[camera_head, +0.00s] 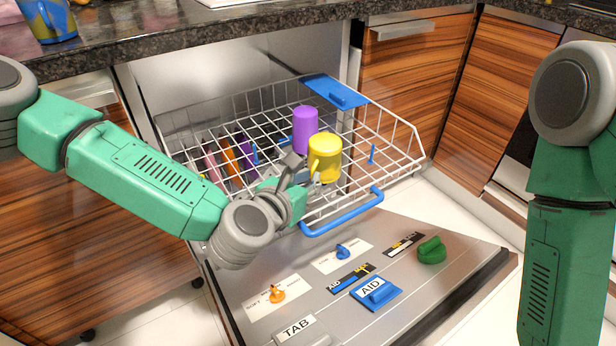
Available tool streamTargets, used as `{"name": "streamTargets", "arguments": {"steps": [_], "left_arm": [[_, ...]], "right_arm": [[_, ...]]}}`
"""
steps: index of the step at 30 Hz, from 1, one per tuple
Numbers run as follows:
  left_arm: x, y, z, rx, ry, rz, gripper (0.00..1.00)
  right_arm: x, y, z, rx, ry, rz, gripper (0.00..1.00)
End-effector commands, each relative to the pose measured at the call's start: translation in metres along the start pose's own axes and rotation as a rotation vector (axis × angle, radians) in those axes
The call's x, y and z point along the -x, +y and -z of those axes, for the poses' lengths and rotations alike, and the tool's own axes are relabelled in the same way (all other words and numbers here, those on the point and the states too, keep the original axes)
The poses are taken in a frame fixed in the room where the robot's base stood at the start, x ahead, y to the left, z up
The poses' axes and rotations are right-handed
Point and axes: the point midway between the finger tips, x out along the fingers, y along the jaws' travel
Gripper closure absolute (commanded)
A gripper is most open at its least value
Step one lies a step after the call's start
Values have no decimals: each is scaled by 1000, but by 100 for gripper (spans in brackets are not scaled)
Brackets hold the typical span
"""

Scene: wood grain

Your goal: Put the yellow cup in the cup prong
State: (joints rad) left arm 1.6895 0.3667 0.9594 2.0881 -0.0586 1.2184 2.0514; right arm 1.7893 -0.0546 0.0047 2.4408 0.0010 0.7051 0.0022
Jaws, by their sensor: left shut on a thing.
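The yellow cup (325,158) is upside down over the white wire dishwasher rack (405,150), near its front middle. My left gripper (308,178) is at the cup's left side, shut on the cup around its handle area; the fingertips are partly hidden. I cannot tell whether the cup touches the rack floor. A purple cup (305,129) stands upside down just behind it. A blue prong (372,154) stands in the rack to the right of the yellow cup. My right arm hangs at the right edge; its gripper is out of view.
The rack has a blue front handle (343,212) and a blue part (336,92) at the back. Orange and purple items stand at the rack's left. The open dishwasher door (400,290) lies below with several labelled pieces. A counter (250,28) runs above.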

Motion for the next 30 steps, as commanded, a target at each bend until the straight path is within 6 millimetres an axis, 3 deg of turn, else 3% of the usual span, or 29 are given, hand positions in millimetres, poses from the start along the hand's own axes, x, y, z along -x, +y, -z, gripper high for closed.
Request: {"name": "streamTargets", "arguments": {"steps": [30], "left_arm": [[-7, 0, 21, 0, -1, 0, 100]], "right_arm": [[-13, 0, -1, 0, 0, 0, 60]]}}
